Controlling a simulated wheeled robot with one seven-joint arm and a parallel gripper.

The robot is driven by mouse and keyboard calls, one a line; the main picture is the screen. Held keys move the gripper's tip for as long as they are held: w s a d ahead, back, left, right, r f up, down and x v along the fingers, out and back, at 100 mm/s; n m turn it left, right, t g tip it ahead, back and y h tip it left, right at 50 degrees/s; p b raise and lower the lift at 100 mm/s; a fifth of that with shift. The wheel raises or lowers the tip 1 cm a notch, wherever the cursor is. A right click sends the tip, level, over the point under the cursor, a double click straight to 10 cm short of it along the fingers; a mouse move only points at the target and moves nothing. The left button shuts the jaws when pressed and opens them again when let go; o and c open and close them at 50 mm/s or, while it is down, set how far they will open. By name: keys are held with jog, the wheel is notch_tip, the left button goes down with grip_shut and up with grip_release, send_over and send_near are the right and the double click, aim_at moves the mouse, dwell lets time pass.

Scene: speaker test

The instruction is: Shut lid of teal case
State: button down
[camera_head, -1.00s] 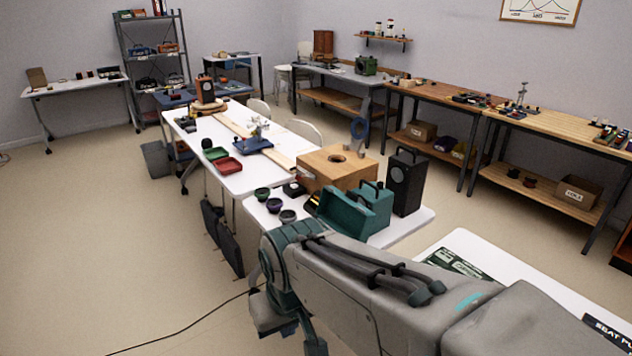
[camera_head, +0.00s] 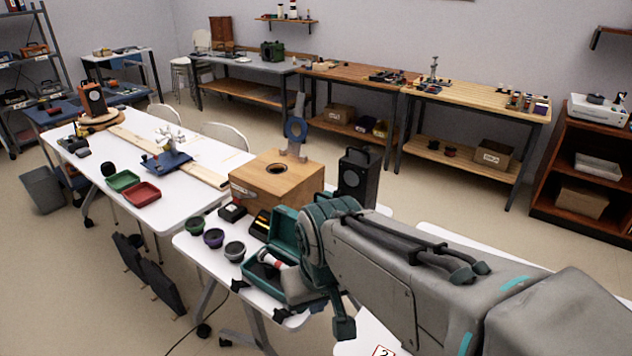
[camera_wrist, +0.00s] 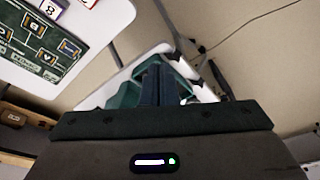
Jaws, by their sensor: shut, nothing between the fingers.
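The teal case (camera_head: 247,274) sits on the near white table with its lid (camera_head: 284,228) raised. Something red and white (camera_head: 270,259) lies inside. My forearm and wrist cover the right side of the case in the head view. In the wrist view, teal parts of the case (camera_wrist: 184,68) show on both sides of my gripper (camera_wrist: 158,68). Its dark fingers are together with nothing held, and they overlap the case in the picture. I cannot tell whether they touch it.
A wooden box with a hole (camera_head: 250,187) and a black speaker (camera_head: 357,178) stand behind the case. Several small bowls (camera_head: 214,238) sit to its left. A white table with a dark green board (camera_wrist: 40,40) shows in the wrist view.

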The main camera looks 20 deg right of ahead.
jog(key=w+d+r+m+g+p, duration=0.1)
jog(key=w+d+r+m+p, duration=0.15)
jog(key=w, duration=0.75)
jog(key=w+d+r+m+p, duration=0.1)
jog(key=w+d+m, duration=0.2)
jog(key=w, duration=0.7)
jog(key=w+d+r+m+g+p, duration=0.1)
jog(key=w+d+m, duration=0.2)
jog(key=w, duration=0.7)
jog(key=w+d+f+m+p, duration=0.25)
jog(key=w+d+f, duration=0.2)
jog(key=w, duration=0.25)
notch_tip(320, 180, down, 10)
jog(key=shift+w+d+g+p, duration=0.15)
jog(key=shift+d+g+p, duration=0.2)
jog(key=shift+p, duration=0.1)
jog(key=shift+r, duration=0.1)
